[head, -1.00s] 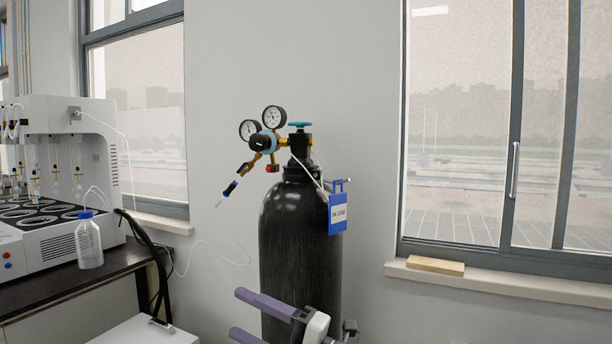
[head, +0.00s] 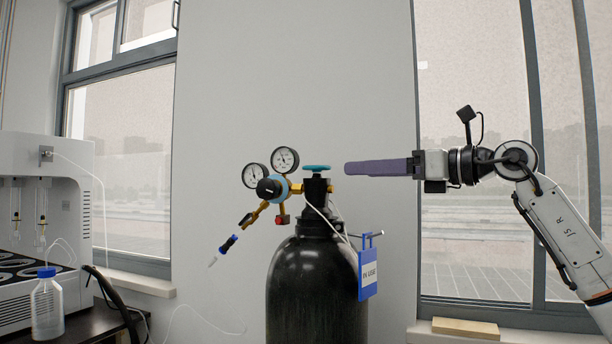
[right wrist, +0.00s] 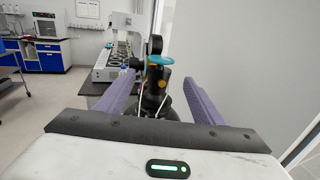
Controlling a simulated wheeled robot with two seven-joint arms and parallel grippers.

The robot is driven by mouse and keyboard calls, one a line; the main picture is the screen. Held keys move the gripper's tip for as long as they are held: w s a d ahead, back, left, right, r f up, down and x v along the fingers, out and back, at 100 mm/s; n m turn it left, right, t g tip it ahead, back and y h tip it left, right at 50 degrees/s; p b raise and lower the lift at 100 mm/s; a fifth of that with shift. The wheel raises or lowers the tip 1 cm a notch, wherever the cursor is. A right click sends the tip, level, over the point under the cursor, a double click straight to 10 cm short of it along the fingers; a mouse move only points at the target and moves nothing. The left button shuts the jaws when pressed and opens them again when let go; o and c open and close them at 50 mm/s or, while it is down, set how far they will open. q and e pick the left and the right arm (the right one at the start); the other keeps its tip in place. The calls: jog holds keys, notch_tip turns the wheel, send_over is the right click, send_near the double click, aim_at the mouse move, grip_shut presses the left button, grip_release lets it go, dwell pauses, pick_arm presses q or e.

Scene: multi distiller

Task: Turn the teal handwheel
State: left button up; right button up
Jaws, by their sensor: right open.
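The teal handwheel (head: 317,168) sits flat on top of the valve of a black gas cylinder (head: 316,290). My right gripper (head: 348,168) comes in level from the right, its purple fingers pointing left at about the handwheel's height. In the head view a small gap lies between the fingertips and the wheel. In the right wrist view the handwheel (right wrist: 166,58) shows between the two spread fingers (right wrist: 160,80), just beyond their tips. The gripper is open and empty. My left gripper is not in view.
Two round gauges (head: 285,160) and a brass regulator (head: 283,188) adjoin the handwheel on the left. A blue tag (head: 367,273) hangs on the cylinder's right side. A bench with a white distiller (head: 40,200) and a bottle (head: 46,308) stands at left.

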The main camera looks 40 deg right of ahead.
aim_at(328, 169)
jog(key=p+x, duration=0.3)
jog(key=x, duration=0.6)
jog(key=shift+w+r, duration=0.15)
jog(key=shift+r, duration=0.05)
jog(key=shift+w, duration=0.45)
jog(key=shift+f, duration=0.1)
jog(key=shift+c, duration=0.2)
jog(key=c, duration=0.8)
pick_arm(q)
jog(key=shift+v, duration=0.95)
pick_arm(e)
jog(key=shift+c, duration=0.2)
